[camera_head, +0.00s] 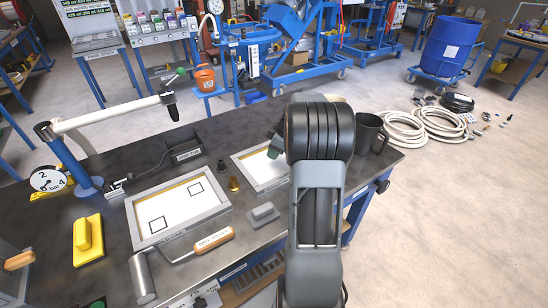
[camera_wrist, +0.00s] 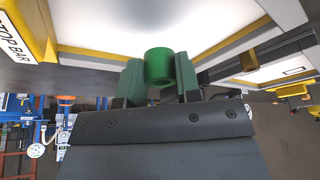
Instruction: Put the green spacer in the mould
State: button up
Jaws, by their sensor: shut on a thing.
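The green spacer (camera_wrist: 159,68) is a short hollow cylinder, seen in the wrist view between the two green fingers of my gripper (camera_wrist: 160,72). My gripper is shut on it. Beyond it in the wrist view is a pale panel (camera_wrist: 150,22) with a yellow inner edge and light frame. I cannot tell whether the spacer touches the panel. In the head view, my arm hides the spacer and most of the gripper, over a light-framed tray (camera_head: 243,160). A larger framed tray (camera_head: 140,229) with square outlines lies to its left. No label in view reads mould.
On the dark bench are a yellow float (camera_head: 88,238), a roller with wooden handle (camera_head: 214,240), a grey block (camera_head: 263,214), small brass parts (camera_head: 233,183), a black bin (camera_head: 183,152) and a dark mug (camera_head: 369,133). A white lever arm (camera_head: 110,115) rises at the back left.

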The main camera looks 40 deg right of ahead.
aim_at(273, 162)
jog(key=shift+w+f, duration=0.2)
jog(key=shift+f, duration=1.6)
jog(key=shift+f+b, duration=0.2)
jog(key=shift+b, duration=0.1)
jog(key=o, duration=1)
jog(key=shift+c, duration=0.2)
jog(key=shift+r, duration=0.2)
jog(key=a+v, duration=0.1)
jog(key=v, duration=1.1)
jog(key=s+a+r+m+g+h, duration=0.1)
jog(key=s+a+m, duration=0.1)
jog(key=a, duration=0.6)
jog(key=s+a+r+m, duration=0.1)
jog(key=s+a, duration=0.2)
jog(key=a, duration=0.6)
jog(key=s+a+f+m+h, duration=0.1)
jog(key=s+a+f+m, duration=0.2)
jog(key=s+a, duration=0.6)
jog(key=shift+s+f+m+h+p, duration=0.35)
jog(key=shift+s+m+h+p, duration=0.1)
jog(key=shift+m, duration=0.25)
